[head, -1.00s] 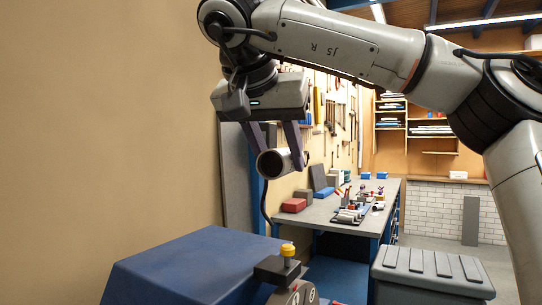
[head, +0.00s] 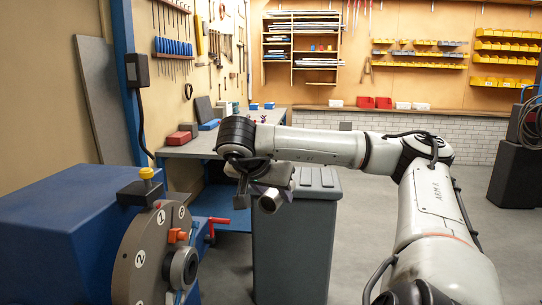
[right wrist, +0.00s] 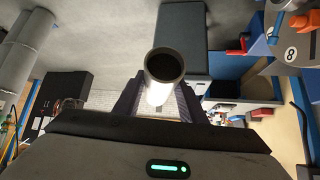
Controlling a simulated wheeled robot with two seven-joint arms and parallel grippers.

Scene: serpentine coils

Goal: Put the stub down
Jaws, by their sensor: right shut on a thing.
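The stub is a short, pale metal tube with a dark open end. It shows in the head view (head: 269,203) at the middle, in front of the grey bin's upper part. My right gripper (head: 276,193) is shut on it, partly hidden behind my own wrist. In the right wrist view the stub (right wrist: 164,68) sits between the two dark fingers of the gripper (right wrist: 160,98), its open end facing the camera. It is held in the air, apart from any surface. My left gripper is not in view.
A blue machine (head: 60,235) with a numbered grey disc (head: 140,262) and a yellow knob (head: 146,173) stands at left. A lidded grey bin (head: 291,250) stands near the middle. A workbench (head: 195,148) with tools is behind. Open floor (head: 470,215) lies at right.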

